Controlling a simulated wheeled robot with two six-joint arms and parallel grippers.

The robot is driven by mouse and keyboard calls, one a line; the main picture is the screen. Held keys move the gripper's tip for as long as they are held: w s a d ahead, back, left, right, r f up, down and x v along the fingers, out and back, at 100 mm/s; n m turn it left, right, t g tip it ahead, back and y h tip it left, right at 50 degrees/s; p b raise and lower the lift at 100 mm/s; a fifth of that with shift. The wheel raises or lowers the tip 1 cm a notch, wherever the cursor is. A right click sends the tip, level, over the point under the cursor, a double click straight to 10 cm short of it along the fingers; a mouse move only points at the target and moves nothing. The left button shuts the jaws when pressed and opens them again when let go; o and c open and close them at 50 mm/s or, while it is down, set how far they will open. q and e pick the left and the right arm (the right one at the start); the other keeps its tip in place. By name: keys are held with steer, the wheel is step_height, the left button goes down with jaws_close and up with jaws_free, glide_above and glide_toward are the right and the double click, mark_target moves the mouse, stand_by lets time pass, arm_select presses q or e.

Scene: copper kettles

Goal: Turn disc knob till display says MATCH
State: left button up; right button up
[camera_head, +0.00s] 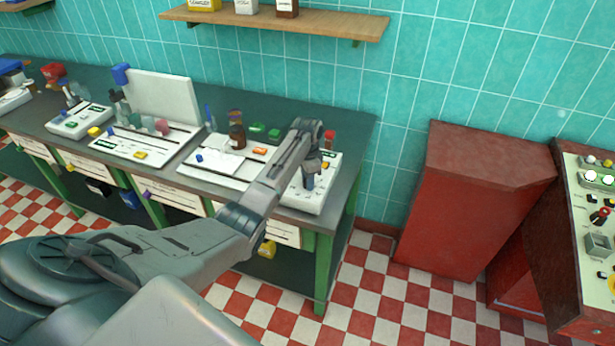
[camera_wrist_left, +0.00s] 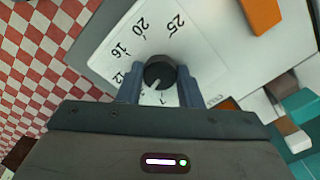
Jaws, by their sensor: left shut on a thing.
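The disc knob (camera_wrist_left: 160,71) is black and round with a white pointer line. It sits on a white dial plate (camera_wrist_left: 112,48) marked 12, 16, 20 and 25. My left gripper (camera_wrist_left: 159,88) has one finger on each side of the knob and is shut on it. The pointer line points toward the gripper's palm, slightly left. In the head view my left gripper (camera_head: 309,180) reaches down onto the white device (camera_head: 305,199) at the bench's right end; my arm hides part of it. A small dark display (camera_head: 328,154) is on this device; its text is too small to read.
The green-topped bench (camera_head: 345,125) holds other white devices, a brown bottle (camera_head: 237,130) and small coloured blocks. A red cabinet (camera_head: 460,205) stands to the right, with a control panel (camera_head: 590,235) beyond. Checkered floor between bench and cabinet is clear.

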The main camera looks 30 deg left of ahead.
arm_select(q)
steer(key=shift+w+r+m, duration=0.1)
steer(key=shift+m, duration=0.4)
steer(key=o, duration=1)
steer(key=shift+c, duration=0.2)
step_height(320, 180, up, 11)
steer(key=b, duration=0.3)
steer(key=shift+f, duration=0.2)
